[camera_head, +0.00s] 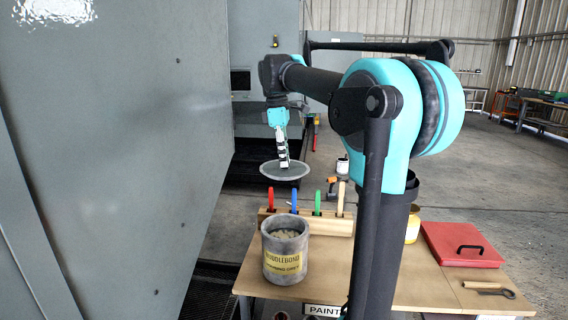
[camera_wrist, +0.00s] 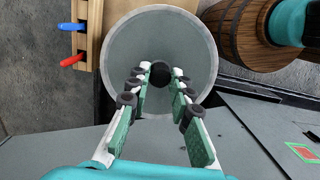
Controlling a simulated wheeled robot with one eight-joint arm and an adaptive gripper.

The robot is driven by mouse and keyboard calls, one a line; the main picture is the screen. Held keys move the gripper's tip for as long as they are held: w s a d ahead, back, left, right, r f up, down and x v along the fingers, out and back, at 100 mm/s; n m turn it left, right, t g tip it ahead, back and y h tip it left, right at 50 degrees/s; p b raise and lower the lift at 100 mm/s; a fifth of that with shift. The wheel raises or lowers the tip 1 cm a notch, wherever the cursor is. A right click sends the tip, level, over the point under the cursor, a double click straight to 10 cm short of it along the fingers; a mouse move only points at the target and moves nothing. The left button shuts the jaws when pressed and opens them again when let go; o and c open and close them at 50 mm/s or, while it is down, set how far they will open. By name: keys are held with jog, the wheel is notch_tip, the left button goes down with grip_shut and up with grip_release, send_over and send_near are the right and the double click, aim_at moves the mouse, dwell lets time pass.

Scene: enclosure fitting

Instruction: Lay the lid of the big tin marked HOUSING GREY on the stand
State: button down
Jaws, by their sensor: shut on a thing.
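The big grey tin (camera_head: 285,258) stands on the workbench in the head view, with HOUSING GREY on its yellow label. Its top is open and lumpy greyish contents show inside. My gripper (camera_head: 284,161) is above and behind the tin, shut on the round grey lid (camera_head: 285,175). The lid hangs roughly level, clear of the tin and the bench. In the wrist view, the fingers of my gripper (camera_wrist: 160,76) close on the dark knob in the middle of the lid (camera_wrist: 160,35). I cannot make out a stand for certain.
A wooden rack (camera_head: 330,226) with coloured handles stands behind the tin. A wooden barrel (camera_wrist: 240,40) shows beside the lid. A large grey cabinet (camera_head: 120,130) fills the left.

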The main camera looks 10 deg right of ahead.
jog(key=shift+r, duration=0.9)
jog(key=shift+r, duration=0.35)
jog(key=shift+r, duration=0.45)
jog(key=shift+f, duration=0.1)
